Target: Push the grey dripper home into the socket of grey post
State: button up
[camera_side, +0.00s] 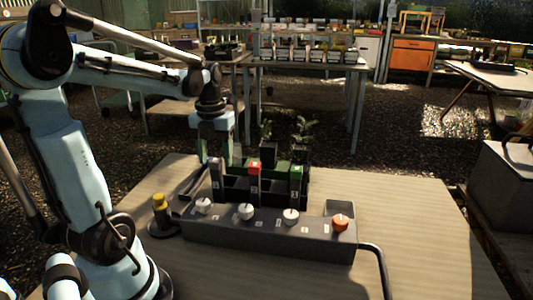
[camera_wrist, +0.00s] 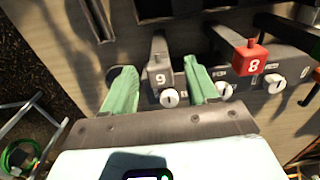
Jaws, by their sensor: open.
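A grey block-shaped piece marked 9 (camera_wrist: 161,78) stands between the two green fingers of my gripper (camera_wrist: 158,73) in the wrist view. The fingers are open, with a gap visible on each side of it. In the side view, my gripper (camera_side: 216,153) points down above the left end of the row, at the top of the grey post (camera_side: 217,184). I cannot tell the grey dripper apart from its post, nor how deep it sits; the socket is hidden.
A red-topped post (camera_side: 254,172), marked 8 in the wrist view (camera_wrist: 250,58), and a green-topped post (camera_side: 296,174) stand to the right. A grey console (camera_side: 270,240) with white knobs and an orange knob (camera_side: 340,222) is in front. A yellow-topped piece (camera_side: 160,201) stands left.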

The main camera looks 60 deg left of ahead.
notch_tip(320, 180, up, 12)
dwell(0.6)
